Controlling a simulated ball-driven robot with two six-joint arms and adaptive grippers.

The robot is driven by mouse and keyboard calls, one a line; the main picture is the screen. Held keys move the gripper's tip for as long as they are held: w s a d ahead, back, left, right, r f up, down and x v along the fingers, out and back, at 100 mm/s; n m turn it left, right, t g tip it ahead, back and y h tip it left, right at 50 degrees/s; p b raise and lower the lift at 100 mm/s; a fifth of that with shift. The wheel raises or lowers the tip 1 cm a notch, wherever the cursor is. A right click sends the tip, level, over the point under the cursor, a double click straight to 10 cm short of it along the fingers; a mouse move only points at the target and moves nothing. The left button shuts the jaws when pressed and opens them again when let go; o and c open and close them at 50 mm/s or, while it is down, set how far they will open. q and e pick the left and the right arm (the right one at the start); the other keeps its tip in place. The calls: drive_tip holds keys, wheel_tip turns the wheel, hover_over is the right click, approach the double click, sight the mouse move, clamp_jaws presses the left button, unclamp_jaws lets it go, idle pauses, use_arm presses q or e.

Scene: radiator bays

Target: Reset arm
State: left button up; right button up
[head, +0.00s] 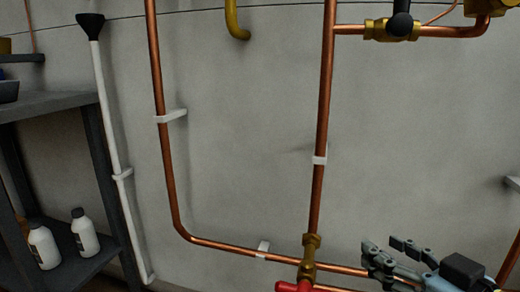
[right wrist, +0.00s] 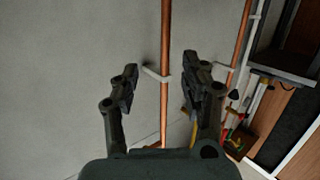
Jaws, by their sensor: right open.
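My right gripper (head: 393,254) is at the lower right of the head view, in front of the lower copper pipe (head: 340,268). It is open. In the right wrist view the two dark fingers of my right gripper (right wrist: 160,80) stand apart, with a vertical copper pipe (right wrist: 165,65) and its white clip (right wrist: 156,75) visible between them. Nothing is held, and I cannot tell how far the pipe is from the fingertips. My left gripper is not in view.
A red valve handle (head: 293,287) sits at the bottom, left of my right gripper. A black-handled brass valve (head: 391,28) is at the top right. A white pipe (head: 112,150) and a dark shelf (head: 60,104) with two white bottles stand at the left.

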drive_tip(key=s+d+f+m+g+h, duration=0.15)
drive_tip(key=s+f+g, duration=0.35)
drive_tip(key=s+f, duration=0.65)
drive_tip(key=s+d+f+n+g+h, duration=0.15)
drive_tip(key=s+f+g, duration=0.5)
drive_tip(key=f, duration=0.75)
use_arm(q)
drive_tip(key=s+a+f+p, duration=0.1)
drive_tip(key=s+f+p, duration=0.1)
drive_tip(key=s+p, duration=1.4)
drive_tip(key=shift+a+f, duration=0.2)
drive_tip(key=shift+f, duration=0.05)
use_arm(e)
drive_tip(key=s+d+f+m+g+h, duration=0.1)
drive_tip(key=s+d+f, duration=0.1)
drive_tip(key=s, duration=0.7)
drive_tip(key=s+d+f+m+g+h, duration=0.1)
drive_tip(key=s+d+f, duration=0.2)
drive_tip(key=s, duration=0.6)
drive_tip(key=s+d+f+m+g+h, duration=0.1)
drive_tip(key=s+d+f+m, duration=0.1)
drive_tip(key=s, duration=0.7)
drive_tip(key=shift+s+d+f, duration=0.15)
drive_tip(key=shift+s+d, duration=0.15)
drive_tip(key=shift+s, duration=0.05)
